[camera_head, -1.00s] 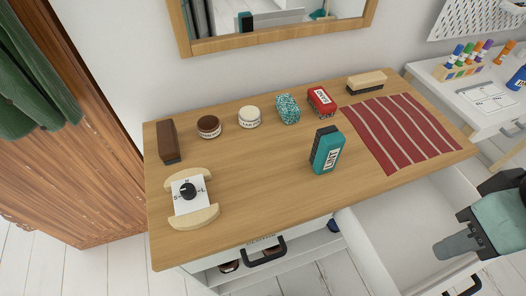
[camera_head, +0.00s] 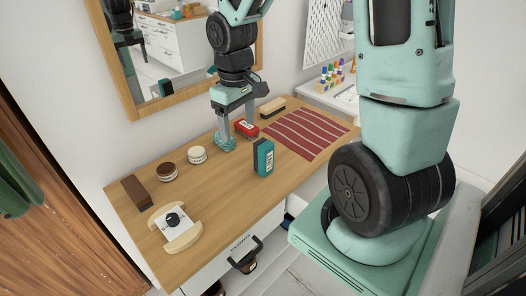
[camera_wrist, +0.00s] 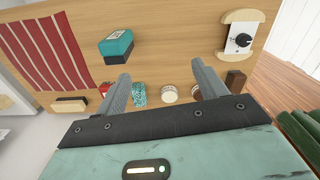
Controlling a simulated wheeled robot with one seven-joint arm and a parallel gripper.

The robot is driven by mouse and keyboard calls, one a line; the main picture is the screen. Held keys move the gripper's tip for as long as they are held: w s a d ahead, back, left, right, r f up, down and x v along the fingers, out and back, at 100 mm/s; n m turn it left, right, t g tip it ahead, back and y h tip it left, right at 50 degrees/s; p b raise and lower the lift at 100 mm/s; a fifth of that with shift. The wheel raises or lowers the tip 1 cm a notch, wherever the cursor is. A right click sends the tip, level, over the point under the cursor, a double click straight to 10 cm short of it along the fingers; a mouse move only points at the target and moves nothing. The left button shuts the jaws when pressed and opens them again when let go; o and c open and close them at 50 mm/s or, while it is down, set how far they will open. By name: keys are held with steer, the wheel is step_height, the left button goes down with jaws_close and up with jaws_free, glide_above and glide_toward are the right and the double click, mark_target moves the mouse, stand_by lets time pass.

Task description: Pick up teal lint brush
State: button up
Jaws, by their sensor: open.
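The teal lint brush (camera_head: 263,157) stands upright on the wooden desk, teal on one side with a dark side and a white label. In the wrist view the teal brush (camera_wrist: 116,46) lies beyond and left of the fingertips. My gripper (camera_head: 237,128) is open and empty, low over the back of the desk, behind and left of the brush. It also shows in the wrist view (camera_wrist: 160,76), fingers spread wide. The gripper is apart from the brush.
A teal-speckled item (camera_head: 225,142) and a red brush (camera_head: 246,129) are close around my fingers. A white-lidded tin (camera_head: 197,155), brown tin (camera_head: 167,172) and brown block (camera_head: 136,191) stand left. A tan brush (camera_head: 272,107) and striped red mat (camera_head: 305,134) lie right. The mirror (camera_head: 130,100) hangs behind.

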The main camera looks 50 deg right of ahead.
steer(key=m+p, duration=0.1)
steer(key=m, duration=0.1)
glide_above(265, 143)
step_height(265, 143, down, 12)
steer(key=shift+w+r, duration=0.1)
steer(key=shift+r, duration=0.05)
steer(key=shift+w+f, duration=0.1)
steer(key=shift+f, duration=2.8)
steer(key=c, duration=1.2)
steer(key=shift+o, duration=0.2)
step_height(265, 143, up, 10)
steer(key=shift+r, duration=0.1)
